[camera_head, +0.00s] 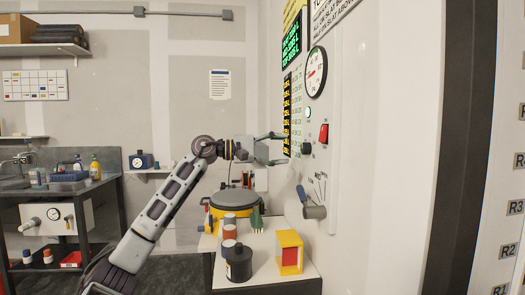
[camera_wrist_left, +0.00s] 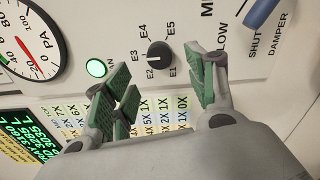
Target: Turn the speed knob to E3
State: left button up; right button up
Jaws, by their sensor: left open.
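The speed knob (camera_wrist_left: 160,55) is a round black knob on the white panel, ringed by the labels E1 to E5. A pale mark shows on its left side, near E2 and E3; I cannot tell exactly which label it points at. In the head view the knob (camera_head: 306,148) sits on the panel below the green lamp. My left gripper (camera_head: 277,148) is open and empty, facing the panel just left of the knob. In the wrist view my left gripper's green-padded fingers (camera_wrist_left: 163,88) are spread to either side below the knob, apart from it. My right gripper is not in view.
A lit green lamp (camera_wrist_left: 96,68), a pressure gauge (camera_wrist_left: 28,45) and a blue damper handle (camera_wrist_left: 262,12) surround the knob. A red switch (camera_head: 323,133) is close to its right. Below, a bench holds a dark bottle (camera_head: 238,263) and a yellow-red box (camera_head: 289,252).

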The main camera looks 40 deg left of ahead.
pick_arm(q)
jog(key=shift+v, duration=2.5)
